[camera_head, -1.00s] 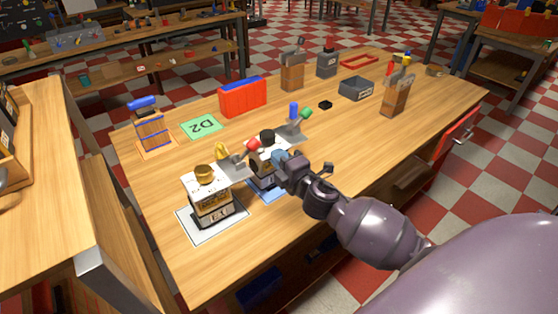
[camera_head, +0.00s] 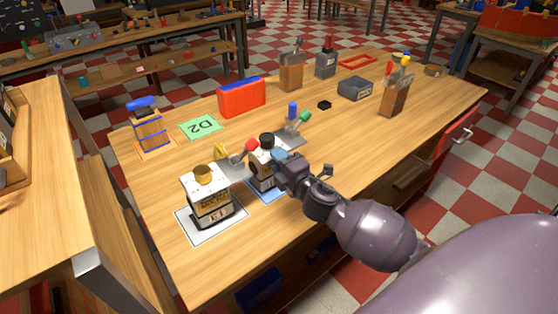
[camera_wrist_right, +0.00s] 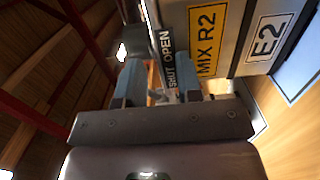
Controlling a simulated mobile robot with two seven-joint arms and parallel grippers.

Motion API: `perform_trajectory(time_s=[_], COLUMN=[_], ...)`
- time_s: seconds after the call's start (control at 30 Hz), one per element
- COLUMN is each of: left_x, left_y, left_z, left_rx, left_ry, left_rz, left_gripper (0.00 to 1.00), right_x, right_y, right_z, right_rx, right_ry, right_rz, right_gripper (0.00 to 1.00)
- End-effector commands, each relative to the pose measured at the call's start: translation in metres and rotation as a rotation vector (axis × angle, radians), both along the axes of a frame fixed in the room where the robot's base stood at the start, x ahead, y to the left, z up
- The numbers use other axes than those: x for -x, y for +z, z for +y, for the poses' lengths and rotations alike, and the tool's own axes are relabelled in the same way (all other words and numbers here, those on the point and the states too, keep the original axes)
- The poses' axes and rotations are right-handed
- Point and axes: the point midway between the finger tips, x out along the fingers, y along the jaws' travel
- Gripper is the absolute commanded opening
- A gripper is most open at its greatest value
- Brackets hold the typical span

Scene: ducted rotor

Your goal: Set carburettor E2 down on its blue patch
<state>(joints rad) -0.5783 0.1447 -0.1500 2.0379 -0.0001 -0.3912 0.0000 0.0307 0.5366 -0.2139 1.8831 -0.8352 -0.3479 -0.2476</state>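Carburettor E2 (camera_head: 259,168) is a white-topped block with a black cap, at the front middle of the table, at the blue patch (camera_head: 271,194). The patch shows in front of and beside it; its underside contact is hidden. My right gripper (camera_head: 281,160) is at its right side. In the right wrist view, the fingers (camera_wrist_right: 162,88) flank a narrow part by the SHUT/OPEN strip, and the E2 body (camera_wrist_right: 232,35) with its MIX R2 label is close above. The fingers look shut on that part, though their contact is partly hidden. My left gripper is not in view.
Carburettor E1 (camera_head: 208,198) stands left on a white patch (camera_head: 190,231). A green D2 card (camera_head: 201,127), a red holder (camera_head: 242,98) and a grey bin (camera_head: 355,88) are farther back. The right front tabletop is clear.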

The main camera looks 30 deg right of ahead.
Motion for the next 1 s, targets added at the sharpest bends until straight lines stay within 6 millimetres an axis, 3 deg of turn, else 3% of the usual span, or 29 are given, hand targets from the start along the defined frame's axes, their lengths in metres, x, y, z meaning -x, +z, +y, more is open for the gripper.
perform_trajectory(time_s=[0.6,1.0], left_x=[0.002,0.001], left_y=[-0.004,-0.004], left_z=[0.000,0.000], left_rx=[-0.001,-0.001], left_ry=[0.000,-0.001], left_rz=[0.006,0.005], left_gripper=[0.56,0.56], right_x=[0.094,0.124], right_y=[-0.002,-0.009], right_z=[-0.001,-0.001], right_rx=[-0.001,-0.051], right_ry=[-0.002,-0.012], right_rz=[0.002,0.022], right_gripper=[0.33,0.33])
